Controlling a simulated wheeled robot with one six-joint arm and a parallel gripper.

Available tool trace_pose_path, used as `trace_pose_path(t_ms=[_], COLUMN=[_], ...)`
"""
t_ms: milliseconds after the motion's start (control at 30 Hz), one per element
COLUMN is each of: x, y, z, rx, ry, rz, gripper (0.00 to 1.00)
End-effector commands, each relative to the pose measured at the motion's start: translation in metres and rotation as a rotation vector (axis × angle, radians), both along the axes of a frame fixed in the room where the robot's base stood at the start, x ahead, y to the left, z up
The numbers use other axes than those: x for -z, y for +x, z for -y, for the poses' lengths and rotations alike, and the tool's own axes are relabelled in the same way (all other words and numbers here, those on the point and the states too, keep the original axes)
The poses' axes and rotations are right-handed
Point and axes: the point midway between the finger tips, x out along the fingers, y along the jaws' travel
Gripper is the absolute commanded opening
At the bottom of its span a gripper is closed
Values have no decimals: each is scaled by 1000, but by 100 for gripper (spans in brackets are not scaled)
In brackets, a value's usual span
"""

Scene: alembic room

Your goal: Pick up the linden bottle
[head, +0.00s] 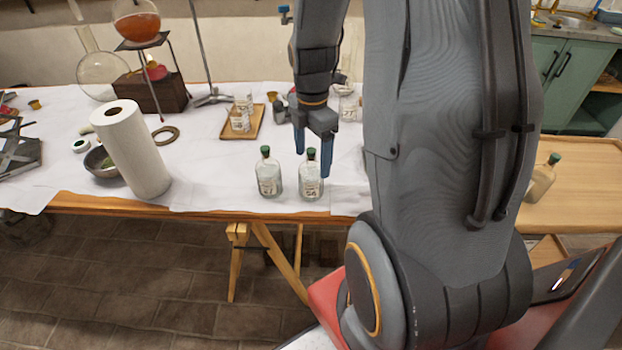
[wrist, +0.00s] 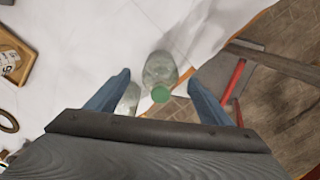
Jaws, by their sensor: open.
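Two clear glass bottles with dark green caps stand upright near the front edge of the white-covered table: a left bottle (head: 269,179) and a right bottle (head: 311,182). Their labels are too small to read, so I cannot tell which is the linden one. My gripper (head: 313,160) is open and points down above the right bottle, whose cap shows between the fingers. In the wrist view one green-capped bottle (wrist: 160,69) lies between the open fingers, apart from both. A second glass bottle (wrist: 131,97) shows partly beside the left finger.
A paper towel roll (head: 130,150) and a metal bowl (head: 99,161) stand at the left. A wooden tray (head: 228,134) with small glassware lies behind the bottles. Another bottle (head: 541,180) stands on the wooden table at right.

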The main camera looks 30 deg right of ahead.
Motion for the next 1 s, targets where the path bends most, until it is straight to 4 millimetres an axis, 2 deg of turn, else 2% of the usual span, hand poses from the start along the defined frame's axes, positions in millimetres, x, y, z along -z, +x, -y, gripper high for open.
trace_pose_path(t_ms=[600, 967, 1000], x=[62, 69, 69], y=[-2, -2, -2], z=[-4, -4, -4], rx=[1, 2, 2], ry=[1, 0, 0], rz=[-2, 1, 1], gripper=[74, 74, 67])
